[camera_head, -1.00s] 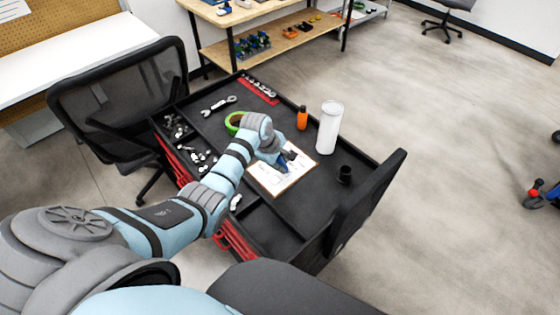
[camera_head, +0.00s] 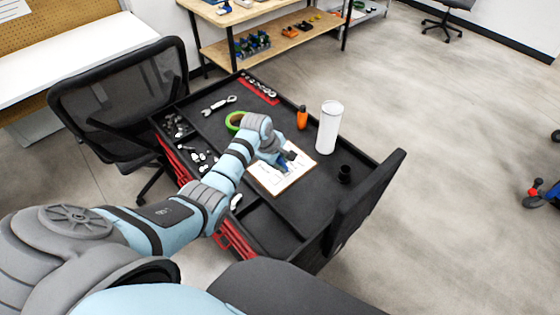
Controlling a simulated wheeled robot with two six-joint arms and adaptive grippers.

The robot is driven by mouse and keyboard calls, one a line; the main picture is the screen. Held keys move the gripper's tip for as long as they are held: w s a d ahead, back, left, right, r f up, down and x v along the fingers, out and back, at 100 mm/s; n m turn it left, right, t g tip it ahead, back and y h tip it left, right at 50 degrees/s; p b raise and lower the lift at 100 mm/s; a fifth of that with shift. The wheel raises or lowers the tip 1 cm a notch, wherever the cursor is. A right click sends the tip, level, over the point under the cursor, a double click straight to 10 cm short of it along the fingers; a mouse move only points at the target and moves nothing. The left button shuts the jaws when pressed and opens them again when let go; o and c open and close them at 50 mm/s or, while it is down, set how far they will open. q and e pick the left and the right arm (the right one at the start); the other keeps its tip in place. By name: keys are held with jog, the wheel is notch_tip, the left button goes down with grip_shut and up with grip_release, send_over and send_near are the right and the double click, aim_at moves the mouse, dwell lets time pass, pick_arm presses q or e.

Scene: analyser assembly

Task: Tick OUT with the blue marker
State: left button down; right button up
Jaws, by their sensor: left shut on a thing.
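A clipboard with a white sheet (camera_head: 296,172) lies on the dark top of the tool cart. My left gripper (camera_head: 285,162) is over the sheet, shut on the blue marker (camera_head: 284,168). The marker points down at the paper; I cannot tell whether its tip touches. The printing on the sheet is too small to read, so I cannot make out OUT or any tick. The gripper and forearm hide the far left part of the sheet. My right gripper is not in view.
On the cart top (camera_head: 283,218) stand a white cylinder (camera_head: 329,127), an orange bottle (camera_head: 302,118) and a small black cup (camera_head: 344,174). A green tape roll (camera_head: 235,121), a wrench (camera_head: 219,105) and a red socket rail (camera_head: 259,88) lie farther back. A black chair (camera_head: 122,100) stands at left.

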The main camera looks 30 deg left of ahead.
pick_arm(q)
jog(key=shift+r+p, duration=1.4)
jog(key=shift+p, duration=0.4)
jog(key=shift+r, duration=2.05)
